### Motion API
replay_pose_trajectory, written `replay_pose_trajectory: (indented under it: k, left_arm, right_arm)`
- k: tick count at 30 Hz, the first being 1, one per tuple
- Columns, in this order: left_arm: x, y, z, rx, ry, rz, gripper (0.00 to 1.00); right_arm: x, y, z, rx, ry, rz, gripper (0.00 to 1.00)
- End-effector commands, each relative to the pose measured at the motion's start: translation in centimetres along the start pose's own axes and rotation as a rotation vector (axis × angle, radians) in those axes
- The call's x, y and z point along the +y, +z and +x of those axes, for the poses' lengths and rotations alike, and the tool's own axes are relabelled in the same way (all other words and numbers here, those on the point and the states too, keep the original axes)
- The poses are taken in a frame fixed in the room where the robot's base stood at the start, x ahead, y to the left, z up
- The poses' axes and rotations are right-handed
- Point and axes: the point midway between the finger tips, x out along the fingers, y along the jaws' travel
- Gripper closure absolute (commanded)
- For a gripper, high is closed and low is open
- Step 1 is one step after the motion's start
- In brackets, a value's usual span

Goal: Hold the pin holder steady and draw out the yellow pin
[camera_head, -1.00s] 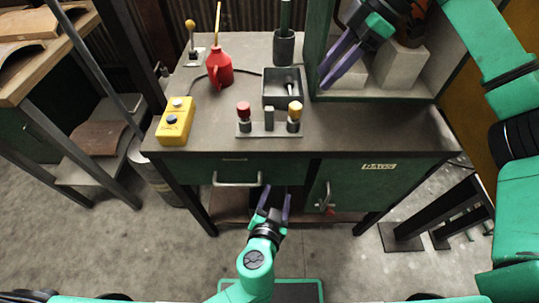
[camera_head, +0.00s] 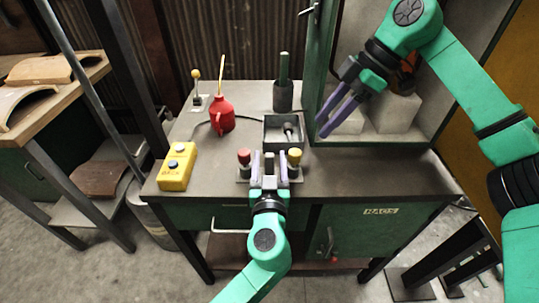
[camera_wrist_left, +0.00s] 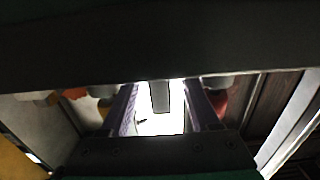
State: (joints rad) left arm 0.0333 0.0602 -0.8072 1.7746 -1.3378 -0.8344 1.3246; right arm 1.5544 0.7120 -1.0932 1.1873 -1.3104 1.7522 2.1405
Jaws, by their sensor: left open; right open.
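The pin holder (camera_head: 241,177) is a small grey base near the table's front edge. It carries a red-topped pin (camera_head: 244,156), a grey middle post (camera_head: 269,163) and the yellow pin (camera_head: 294,157) at its right end. My left gripper (camera_head: 269,158) is open, its two purple fingers either side of the middle post. In the left wrist view the post (camera_wrist_left: 160,97) stands between the open fingers with gaps; the base is mostly hidden. My right gripper (camera_head: 325,124) is open and empty, above and to the right of the yellow pin.
A grey square tray (camera_head: 270,145) lies just behind the holder. A red oil can (camera_head: 222,118), a yellow button box (camera_head: 177,167) and a dark cylinder (camera_head: 283,97) stand on the table. A green cabinet (camera_head: 318,60) with pale blocks stands at the right. The table right of the holder is clear.

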Motion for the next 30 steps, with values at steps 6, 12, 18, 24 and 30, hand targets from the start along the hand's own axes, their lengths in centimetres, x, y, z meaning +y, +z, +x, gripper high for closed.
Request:
replay_pose_trajectory:
  k: [6, 12, 18, 24, 30]
  left_arm:
    - [0.0, 0.0, 2.1, -0.001, 0.0, 0.0, 0.38]
    - [0.0, 0.1, 2.1, -0.002, 0.0, 0.0, 0.38]
    - [0.0, 0.1, 2.1, -0.002, 0.0, 0.0, 1.0]
    - [0.0, 0.1, 2.1, -0.002, 0.0, 0.0, 1.0]
    - [0.0, 0.1, 2.1, -0.002, 0.0, 0.0, 1.0]
  right_arm:
    - [0.0, 0.0, 0.0, 0.0, 0.0, 0.0, 0.5]
    - [0.0, 0.0, 0.0, 0.0, 0.0, 0.0, 0.5]
    - [0.0, 0.0, 0.0, 0.0, 0.0, 0.0, 0.5]
    - [-0.1, 0.1, 0.8, 0.009, 0.003, -0.046, 0.43]
    - [-1.0, 0.1, 5.6, 0.084, 0.098, -0.444, 0.43]
